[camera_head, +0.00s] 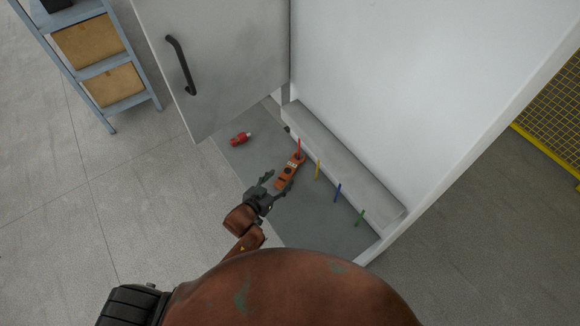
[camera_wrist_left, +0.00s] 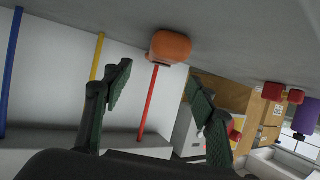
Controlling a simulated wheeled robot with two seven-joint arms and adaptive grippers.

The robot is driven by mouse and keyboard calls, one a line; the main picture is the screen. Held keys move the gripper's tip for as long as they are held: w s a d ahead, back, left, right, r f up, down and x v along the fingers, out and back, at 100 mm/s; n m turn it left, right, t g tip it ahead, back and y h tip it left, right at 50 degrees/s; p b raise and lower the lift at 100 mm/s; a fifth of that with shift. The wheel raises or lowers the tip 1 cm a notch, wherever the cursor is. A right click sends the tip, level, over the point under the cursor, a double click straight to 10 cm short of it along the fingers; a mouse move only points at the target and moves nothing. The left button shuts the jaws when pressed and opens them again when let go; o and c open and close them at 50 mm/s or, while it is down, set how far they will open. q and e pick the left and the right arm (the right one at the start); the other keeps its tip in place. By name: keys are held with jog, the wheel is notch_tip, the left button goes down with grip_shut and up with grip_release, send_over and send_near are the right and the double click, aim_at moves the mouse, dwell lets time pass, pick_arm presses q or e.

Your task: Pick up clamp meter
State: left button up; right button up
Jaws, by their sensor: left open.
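The orange clamp meter (camera_head: 287,175) with dark markings lies on the grey floor of the open white cabinet. In the left wrist view its rounded orange end (camera_wrist_left: 170,46) shows just beyond the fingertips and between them. My left gripper (camera_head: 280,181) is open at the near end of the clamp meter, with its dark fingers spread. In the left wrist view the two fingers (camera_wrist_left: 160,73) stand apart with nothing held between them. Whether a finger touches the meter I cannot tell. My right gripper is not in view.
Red (camera_head: 299,147), yellow (camera_head: 318,168), blue (camera_head: 337,192) and green (camera_head: 359,217) rods stand along a pale ledge (camera_head: 340,160). A red item (camera_head: 239,139) lies to the left. The cabinet door (camera_head: 215,65) is open. A shelf rack (camera_head: 95,60) stands at the far left.

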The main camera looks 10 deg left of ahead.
aim_at(287, 172)
pick_arm(q)
jog(key=shift+x, duration=3.15)
jog(key=shift+a+f, duration=0.1)
jog(key=shift+a, duration=0.05)
jog(key=shift+c, duration=0.4)
jog(key=shift+s, duration=0.1)
jog(key=c, duration=1.3)
grip_shut()
